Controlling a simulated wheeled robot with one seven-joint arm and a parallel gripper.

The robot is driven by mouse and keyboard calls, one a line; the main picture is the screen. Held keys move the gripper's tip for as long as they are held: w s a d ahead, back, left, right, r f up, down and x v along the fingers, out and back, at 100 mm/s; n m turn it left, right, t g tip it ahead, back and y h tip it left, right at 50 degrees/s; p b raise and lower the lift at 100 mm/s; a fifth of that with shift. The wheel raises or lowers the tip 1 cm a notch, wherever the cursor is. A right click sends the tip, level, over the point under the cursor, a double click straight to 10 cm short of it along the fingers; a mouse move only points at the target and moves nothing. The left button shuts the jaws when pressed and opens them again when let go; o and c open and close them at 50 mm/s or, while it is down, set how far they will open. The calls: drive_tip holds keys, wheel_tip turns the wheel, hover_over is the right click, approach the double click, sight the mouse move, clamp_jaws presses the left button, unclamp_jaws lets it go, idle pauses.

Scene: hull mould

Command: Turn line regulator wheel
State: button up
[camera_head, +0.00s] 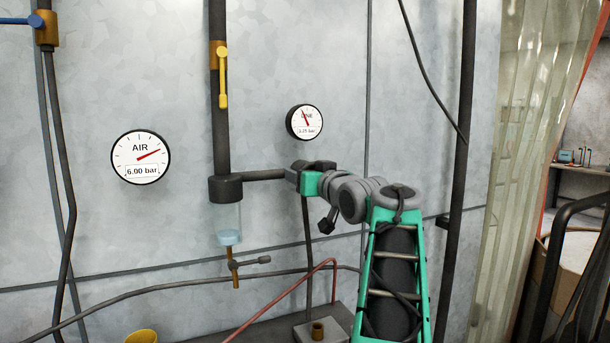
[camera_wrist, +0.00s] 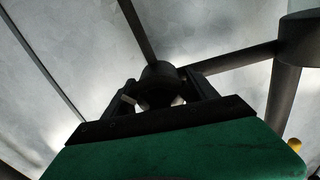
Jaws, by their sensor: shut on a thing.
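The line regulator wheel (camera_wrist: 160,86) is a dark round knob in the wrist view, between the two jaws. My gripper (camera_wrist: 162,98) is shut on it, one finger on each side. In the head view my gripper (camera_head: 306,178) is at the right end of the short dark horizontal pipe, and it mostly hides the wheel. The LINE gauge (camera_head: 304,122) is on the wall just above my gripper. Its red needle points up and slightly left, and its readout looks like 3.25 bar, though the digits are small.
The AIR gauge (camera_head: 140,157) at left reads 6.00 bar. A vertical pipe (camera_head: 219,120) with a yellow lever (camera_head: 223,78) leads to a clear bowl (camera_head: 229,225) left of my gripper. A red hose (camera_head: 290,295) and a grey block (camera_head: 322,327) are below. A translucent strip curtain (camera_head: 510,150) hangs at right.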

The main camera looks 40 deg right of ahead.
drive_tip(key=m+p, duration=0.1)
drive_tip(key=m, duration=0.5)
drive_tip(key=shift+r, duration=0.1)
drive_tip(key=m+p, duration=0.2)
drive_tip(key=m, duration=0.4)
drive_tip(key=shift+a+m+p, duration=0.1)
drive_tip(key=shift+m+p, duration=0.25)
drive_tip(key=shift+m, duration=0.05)
drive_tip(key=m+p, duration=0.3)
drive_tip(key=m, duration=0.3)
drive_tip(key=shift+r, duration=0.15)
drive_tip(key=m+p, duration=0.2)
drive_tip(key=m, duration=0.2)
drive_tip(key=shift+p, duration=0.4)
drive_tip(key=shift+m+p, duration=0.55)
drive_tip(key=shift+m, duration=0.55)
drive_tip(key=o, duration=1.4)
